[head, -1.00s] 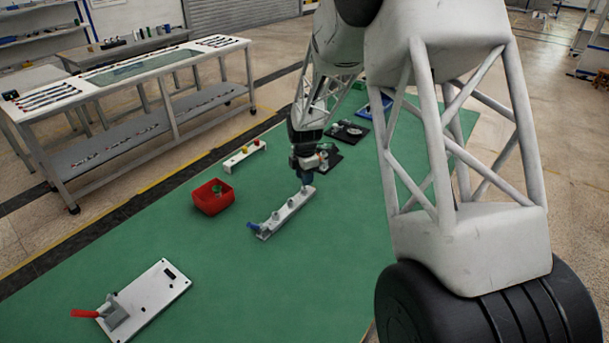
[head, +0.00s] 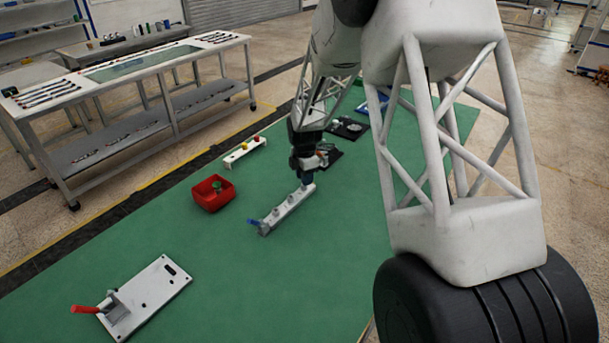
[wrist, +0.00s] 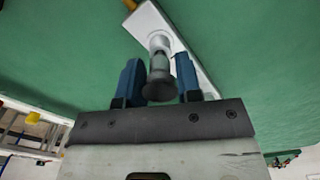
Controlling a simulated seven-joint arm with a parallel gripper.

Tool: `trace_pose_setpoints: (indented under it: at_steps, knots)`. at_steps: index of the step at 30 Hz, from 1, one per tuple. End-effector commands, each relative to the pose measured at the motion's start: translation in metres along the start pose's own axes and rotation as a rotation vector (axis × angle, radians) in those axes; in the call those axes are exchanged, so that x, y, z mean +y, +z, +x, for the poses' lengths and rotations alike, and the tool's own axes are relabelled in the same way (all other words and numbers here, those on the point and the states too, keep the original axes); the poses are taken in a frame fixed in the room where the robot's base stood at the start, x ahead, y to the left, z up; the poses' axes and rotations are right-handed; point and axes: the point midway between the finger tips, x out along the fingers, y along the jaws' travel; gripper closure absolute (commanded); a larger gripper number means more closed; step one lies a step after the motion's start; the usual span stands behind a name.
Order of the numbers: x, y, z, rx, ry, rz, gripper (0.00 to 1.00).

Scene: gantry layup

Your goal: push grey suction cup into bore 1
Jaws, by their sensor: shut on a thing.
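The grey suction cup (wrist: 160,84) is between the two blue fingers of my gripper (wrist: 159,82) in the wrist view, and the fingers are shut on it. In the head view my gripper (head: 306,179) points down at the far end of a narrow light bar (head: 284,213). The bar also shows in the wrist view (wrist: 192,68), beyond the fingers. A lighter grey cylindrical part (wrist: 159,42) is in line with the cup over the bar. I cannot tell whether the cup touches the bar. Bore 1 cannot be made out.
A blue lever (head: 254,221) is at the bar's near end. A red bin (head: 207,205) holding a green piece and a white block (head: 240,156) with coloured parts lie left. A red-handled clamp plate (head: 150,298) is front left. Black trays (head: 347,128) lie behind. Green mat between is clear.

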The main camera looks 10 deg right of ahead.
Motion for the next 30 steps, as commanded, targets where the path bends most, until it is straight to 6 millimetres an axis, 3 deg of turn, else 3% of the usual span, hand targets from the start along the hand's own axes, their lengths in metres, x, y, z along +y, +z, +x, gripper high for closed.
trace_pose_setpoints:
  at_steps: [17, 18, 23, 30]
  knots:
    - [-0.0002, -0.0001, 0.0104, 0.0, -0.001, 0.0, 0.9]
    - [-0.0002, 0.0, 0.0102, 0.0, -0.001, 0.0, 0.63]
    - [-0.0002, -0.0001, 0.0101, 0.0, -0.001, 0.0, 0.39]
    - [-0.0001, -0.0001, 0.01, 0.0, 0.0, 0.0, 0.38]
